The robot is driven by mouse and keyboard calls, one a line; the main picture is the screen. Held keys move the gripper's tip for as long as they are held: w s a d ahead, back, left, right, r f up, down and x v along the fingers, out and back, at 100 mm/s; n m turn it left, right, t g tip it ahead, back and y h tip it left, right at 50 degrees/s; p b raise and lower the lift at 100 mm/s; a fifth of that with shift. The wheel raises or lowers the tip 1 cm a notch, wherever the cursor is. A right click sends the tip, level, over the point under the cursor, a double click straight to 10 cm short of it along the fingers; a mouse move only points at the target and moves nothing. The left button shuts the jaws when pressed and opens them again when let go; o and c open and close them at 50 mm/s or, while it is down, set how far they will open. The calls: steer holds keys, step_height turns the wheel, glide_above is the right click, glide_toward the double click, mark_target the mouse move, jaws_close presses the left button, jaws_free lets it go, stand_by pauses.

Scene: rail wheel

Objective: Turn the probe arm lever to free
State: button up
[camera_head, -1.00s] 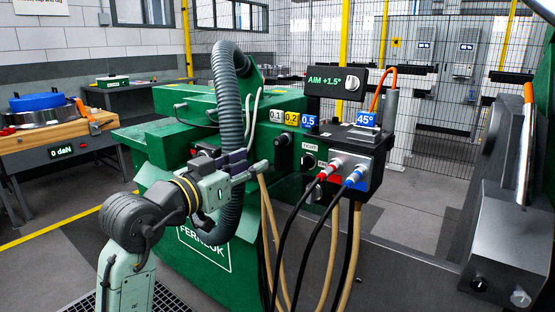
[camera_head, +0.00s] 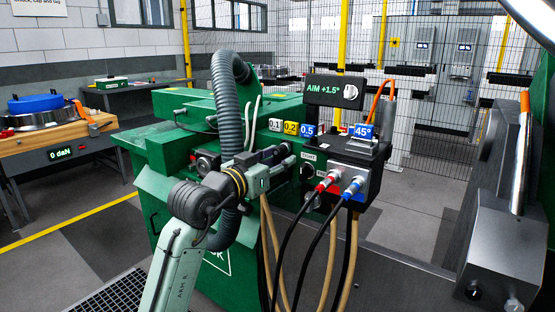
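The black probe box (camera_head: 350,150) hangs at the right end of the green machine and carries a blue 45° tag. Small white labels, one reading TIGHT, sit on its left face. A small dark knob or lever (camera_head: 307,172) shows just under them; its exact setting is too small to read. My gripper (camera_head: 289,155) is left of these labels, pointing right, seemingly apart from the knob. Its dark fingers are seen nearly edge-on, so whether they are open or shut is unclear. I see nothing held in it.
Red and blue plugs (camera_head: 354,186) with black cables hang from the box front. A grey corrugated hose (camera_head: 228,100) passes close behind my wrist. An AIM +1.5° display (camera_head: 335,91) stands above. A bright rail wheel edge (camera_head: 530,18) shows at the upper right.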

steer(key=shift+c, duration=0.2)
jaws_close()
steer(key=shift+d, duration=0.1)
stand_by(0.5)
